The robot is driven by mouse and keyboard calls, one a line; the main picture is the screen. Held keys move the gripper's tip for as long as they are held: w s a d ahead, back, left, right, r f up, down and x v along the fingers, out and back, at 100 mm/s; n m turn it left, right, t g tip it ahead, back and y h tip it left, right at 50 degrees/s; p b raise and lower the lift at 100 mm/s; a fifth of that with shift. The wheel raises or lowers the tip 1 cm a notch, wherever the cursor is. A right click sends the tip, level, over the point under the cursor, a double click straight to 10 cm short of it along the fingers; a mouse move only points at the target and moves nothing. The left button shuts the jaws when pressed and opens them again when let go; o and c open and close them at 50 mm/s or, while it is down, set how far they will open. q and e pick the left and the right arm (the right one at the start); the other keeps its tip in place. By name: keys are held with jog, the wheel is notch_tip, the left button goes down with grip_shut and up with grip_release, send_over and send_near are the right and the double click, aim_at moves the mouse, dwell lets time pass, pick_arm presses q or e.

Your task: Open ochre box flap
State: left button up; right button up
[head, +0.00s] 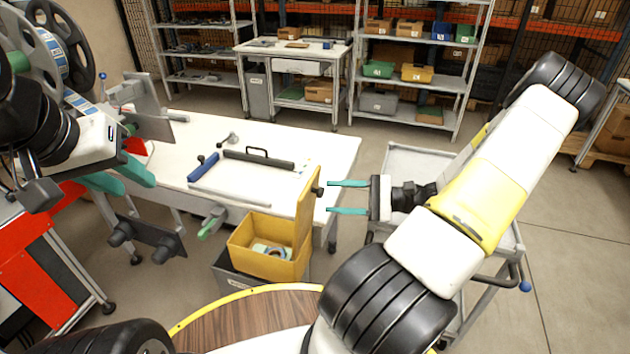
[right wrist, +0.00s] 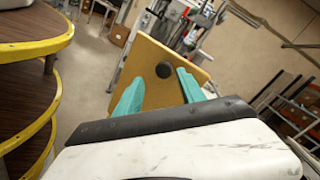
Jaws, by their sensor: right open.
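The ochre box (head: 240,258) stands at the end of the white table, with a small ring-shaped reel (head: 272,251) inside. Its flap (head: 305,215) stands roughly upright on the box's right side, so the inside shows. A dark round knob (head: 318,188) is on the flap's outer face; it also shows in the right wrist view (right wrist: 164,70). My right gripper (head: 329,197) is open, its teal fingers pointing at the flap from the right. In the right wrist view the flap (right wrist: 146,58) lies just past the fingertips. My left gripper (head: 140,187) is open and empty at the left.
The box rests on a dark grey bin (head: 232,275). The white table (head: 270,138) behind holds a blue-ended bar and a black-handled bar (head: 258,158). A grey cart (head: 410,160) stands under my right arm. A yellow-edged wooden round surface (head: 240,315) is in front.

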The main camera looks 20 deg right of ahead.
jog(key=v, duration=0.6)
jog(key=shift+s, duration=0.1)
jog(key=shift+a, duration=0.1)
jog(key=s+a+r+n+h, duration=0.4)
jog(key=a+r+n+h, duration=0.3)
jog(key=r, duration=0.4)
jog(key=s+a+r+n+h, duration=0.4)
jog(key=a+r+n+h, duration=0.3)
jog(key=r, duration=0.3)
jog(key=shift+s+a+r+h, duration=0.35)
jog(key=shift+a+r+h, duration=0.05)
jog(key=shift+a+h, duration=0.1)
